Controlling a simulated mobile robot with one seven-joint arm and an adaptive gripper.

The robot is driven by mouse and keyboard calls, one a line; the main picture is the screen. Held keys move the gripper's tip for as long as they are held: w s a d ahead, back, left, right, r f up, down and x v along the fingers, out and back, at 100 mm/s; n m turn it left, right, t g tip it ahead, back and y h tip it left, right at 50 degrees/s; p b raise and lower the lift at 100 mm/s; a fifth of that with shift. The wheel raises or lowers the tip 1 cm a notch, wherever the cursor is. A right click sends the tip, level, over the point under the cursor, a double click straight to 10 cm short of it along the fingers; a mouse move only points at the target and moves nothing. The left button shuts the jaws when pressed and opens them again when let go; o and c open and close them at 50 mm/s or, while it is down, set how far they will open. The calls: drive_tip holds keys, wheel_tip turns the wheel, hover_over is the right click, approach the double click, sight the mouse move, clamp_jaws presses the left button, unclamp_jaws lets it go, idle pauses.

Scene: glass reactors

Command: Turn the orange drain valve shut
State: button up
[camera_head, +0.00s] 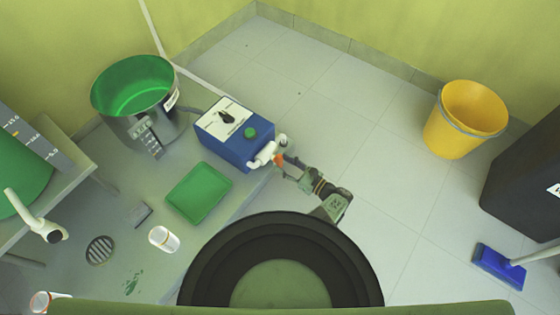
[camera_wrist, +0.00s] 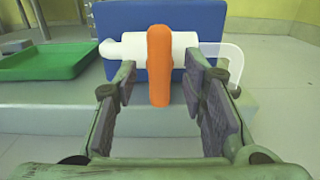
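The orange drain valve handle (camera_wrist: 159,66) stands upright in the wrist view, crosswise to the white pipe (camera_wrist: 187,45) behind it. In the head view the handle (camera_head: 279,160) is a small orange spot at the pipe's end, beside the blue box (camera_head: 236,149). My gripper (camera_wrist: 166,84) is open, with one finger on each side of the handle. A gap shows between the handle and each finger, so neither appears to touch it. How deep the handle sits between the fingers is hard to tell. In the head view my gripper (camera_head: 288,167) is right at the valve.
The blue box has a dial and a green button (camera_head: 250,132) on top. A green tray (camera_head: 199,193) and a white cup (camera_head: 164,239) lie left on the grey platform, near a green-lined pot (camera_head: 138,95). A yellow bucket (camera_head: 465,119) stands right; the floor between is clear.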

drive_tip(key=v, duration=0.9)
drive_tip(key=shift+s+d, duration=0.15)
